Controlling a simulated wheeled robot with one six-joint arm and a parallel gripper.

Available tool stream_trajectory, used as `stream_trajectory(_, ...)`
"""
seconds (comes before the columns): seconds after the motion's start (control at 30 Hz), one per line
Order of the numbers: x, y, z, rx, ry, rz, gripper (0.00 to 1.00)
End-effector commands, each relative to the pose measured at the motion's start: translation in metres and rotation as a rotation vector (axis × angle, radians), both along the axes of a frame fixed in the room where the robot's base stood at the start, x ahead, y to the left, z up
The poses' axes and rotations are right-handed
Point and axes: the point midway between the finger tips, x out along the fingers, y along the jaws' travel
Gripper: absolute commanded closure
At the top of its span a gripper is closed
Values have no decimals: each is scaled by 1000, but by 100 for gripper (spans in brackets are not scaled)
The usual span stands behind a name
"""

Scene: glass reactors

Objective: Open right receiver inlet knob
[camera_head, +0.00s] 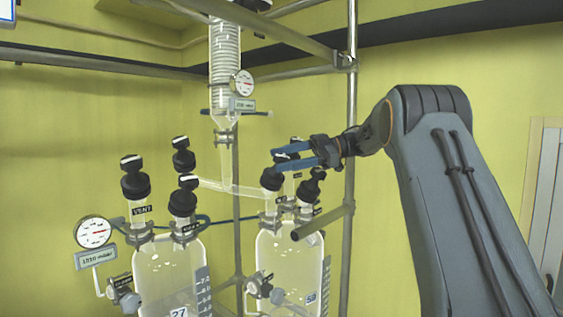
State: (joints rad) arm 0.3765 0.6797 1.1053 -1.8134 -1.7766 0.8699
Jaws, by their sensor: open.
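The right receiver (290,270) is a clear glass vessel with several black-capped valves on its top. One black knob (271,180) stands at its left neck, where a slanting glass tube (225,187) meets it. Another black knob (311,186) stands at the right, and a third is partly hidden behind the fingers. Any inlet label is too small to read. My gripper (278,159) has blue fingers that point left, apart and with nothing visibly held. The fingers are over the receiver's top, just above the left knob in the picture. Whether they touch it cannot be told.
The left receiver (165,270) has several black knobs and a round gauge (93,232) at its side. A coiled glass condenser (225,65) with a gauge (243,83) hangs above. Metal frame posts (351,110) and a short bar (322,222) stand close to my arm.

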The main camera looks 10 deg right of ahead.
Motion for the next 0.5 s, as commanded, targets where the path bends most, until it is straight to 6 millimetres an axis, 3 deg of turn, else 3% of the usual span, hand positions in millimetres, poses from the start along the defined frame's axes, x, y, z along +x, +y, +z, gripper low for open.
stream_trajectory(0.3, -5, -51, 6, 0, -1, -2, 43)
stream_trajectory(0.5, -8, -67, 11, 0, 0, 0, 43)
